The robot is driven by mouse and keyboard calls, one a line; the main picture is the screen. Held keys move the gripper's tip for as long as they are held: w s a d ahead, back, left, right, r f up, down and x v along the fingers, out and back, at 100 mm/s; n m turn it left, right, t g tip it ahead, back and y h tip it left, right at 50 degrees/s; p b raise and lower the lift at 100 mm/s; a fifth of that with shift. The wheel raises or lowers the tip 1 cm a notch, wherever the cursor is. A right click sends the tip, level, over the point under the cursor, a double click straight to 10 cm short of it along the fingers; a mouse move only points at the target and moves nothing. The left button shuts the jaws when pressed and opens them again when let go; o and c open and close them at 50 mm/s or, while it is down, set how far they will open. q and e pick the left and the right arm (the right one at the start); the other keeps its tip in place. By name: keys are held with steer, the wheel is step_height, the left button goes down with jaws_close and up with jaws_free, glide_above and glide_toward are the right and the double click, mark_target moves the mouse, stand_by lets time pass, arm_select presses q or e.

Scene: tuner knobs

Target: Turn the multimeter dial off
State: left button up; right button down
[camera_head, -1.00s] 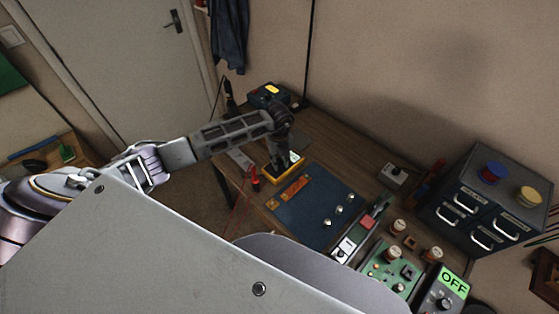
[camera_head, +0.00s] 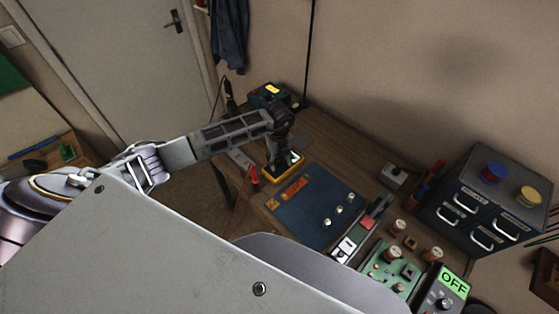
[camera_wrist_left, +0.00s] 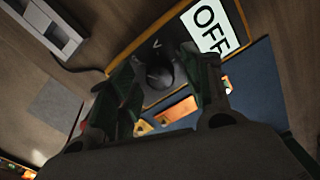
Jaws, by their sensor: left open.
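The multimeter (camera_head: 297,167), a dark body with a yellow-orange edge, lies on the wooden bench and is mostly covered by my gripper in the head view. In the left wrist view, its white screen (camera_wrist_left: 209,27) reads OFF. Its round black dial (camera_wrist_left: 160,72) lies between my fingers, below a V mark. My left gripper (camera_head: 282,160) points down over the multimeter. In the wrist view, the left gripper (camera_wrist_left: 160,65) is open, with one finger on each side of the dial. I cannot tell if they touch it. My right gripper is not in view.
A blue mat (camera_head: 308,215) with small knobs lies beside the multimeter. A red probe (camera_head: 254,177) is to its left, and a blue device (camera_head: 268,94) stands behind. A green-screened box (camera_head: 447,290) also reads OFF. Grey drawers (camera_head: 485,205) stand right.

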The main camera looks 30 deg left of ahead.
mark_target(279, 162)
arm_select(q)
step_height(279, 162, up, 12)
stand_by(0.6)
steer(key=shift+f, duration=0.1)
steer(key=shift+s+f, duration=0.1)
stand_by(0.5)
